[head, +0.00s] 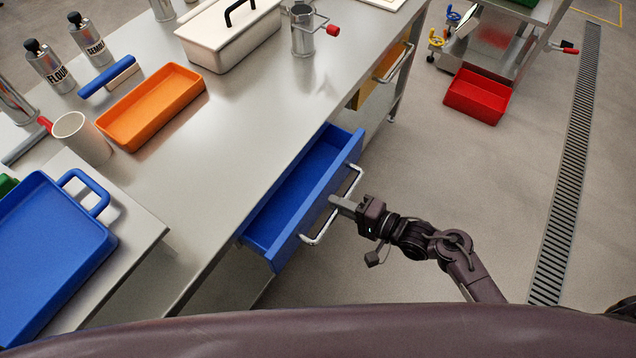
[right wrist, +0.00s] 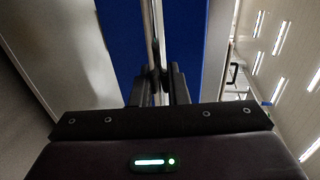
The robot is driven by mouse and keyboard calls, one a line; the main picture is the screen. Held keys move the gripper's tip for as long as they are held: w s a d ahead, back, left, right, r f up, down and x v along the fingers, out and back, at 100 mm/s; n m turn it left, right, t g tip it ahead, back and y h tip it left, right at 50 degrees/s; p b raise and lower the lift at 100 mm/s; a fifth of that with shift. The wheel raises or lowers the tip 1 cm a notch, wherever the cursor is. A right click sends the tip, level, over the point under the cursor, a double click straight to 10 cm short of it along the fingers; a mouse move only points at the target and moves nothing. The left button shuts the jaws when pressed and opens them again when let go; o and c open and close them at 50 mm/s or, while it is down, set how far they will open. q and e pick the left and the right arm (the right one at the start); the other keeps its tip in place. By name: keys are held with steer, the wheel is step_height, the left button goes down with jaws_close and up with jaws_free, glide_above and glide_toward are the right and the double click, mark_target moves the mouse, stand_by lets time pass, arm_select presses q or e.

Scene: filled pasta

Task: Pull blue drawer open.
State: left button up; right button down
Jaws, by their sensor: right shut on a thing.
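The blue drawer (head: 297,189) under the steel worktop is pulled partway out, and its inside shows empty. A silver bar handle (head: 318,236) runs along its front. My right gripper (head: 338,203) is at the middle of this handle, shut on it. In the right wrist view the two fingers (right wrist: 160,88) close around the bar, with the blue drawer front (right wrist: 125,45) behind. My left gripper is not in view.
The steel worktop (head: 235,110) holds an orange tray (head: 150,112), a white lidded box (head: 230,40) and a blue tray (head: 45,255) at the left. A red bin (head: 478,97) stands on the floor. The floor right of the drawer is clear.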

steer(key=f+p+v, duration=0.2)
steer(key=v, duration=0.8)
steer(key=f+p+v, duration=0.2)
steer(key=p+v, duration=0.1)
steer(key=v, duration=0.7)
steer(key=shift+s+d, duration=0.3)
steer(key=shift+d, duration=0.15)
steer(key=c, duration=1.5)
jaws_free()
steer(key=v, duration=0.7)
steer(key=shift+s+d+r, duration=0.15)
steer(key=shift+s+d, duration=0.1)
steer(key=shift+d, duration=0.05)
